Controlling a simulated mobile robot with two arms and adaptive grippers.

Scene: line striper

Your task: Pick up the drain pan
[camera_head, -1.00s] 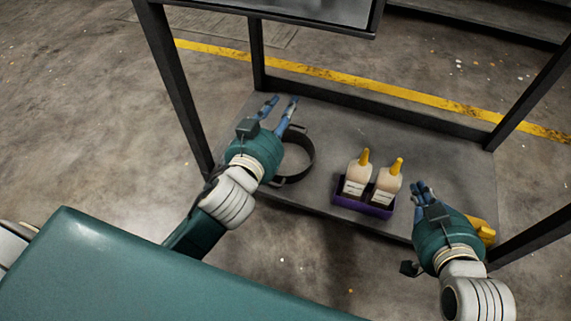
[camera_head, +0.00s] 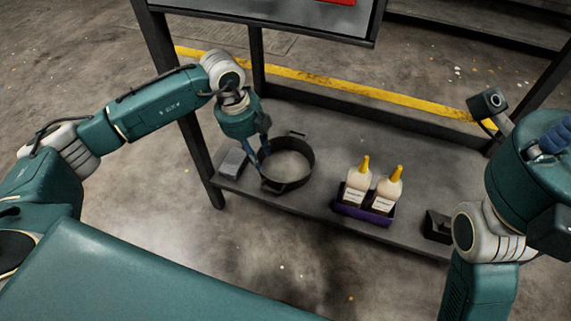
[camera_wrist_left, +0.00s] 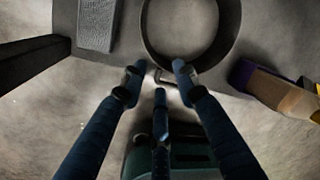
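The drain pan (camera_head: 301,178) is a round dark pan with small handles, resting on the low grey shelf. Its dark ring also shows at the top of the left wrist view (camera_wrist_left: 236,32). My left gripper (camera_head: 260,153) points down at the pan's left rim. In the left wrist view its fingers (camera_wrist_left: 157,78) are spread, with a small pan handle (camera_wrist_left: 163,77) showing between the tips. I see no grip on it. My right gripper (camera_head: 556,136) is at the far right edge, raised and partly cut off; its finger state is unclear.
A purple tray (camera_head: 362,216) with two yellow-capped bottles (camera_head: 357,178) stands right of the pan. A grey block (camera_head: 233,163) lies left of it. A small black box (camera_head: 437,226) sits near the right arm. Dark posts (camera_head: 200,157) and an upper shelf (camera_head: 290,17) frame the space.

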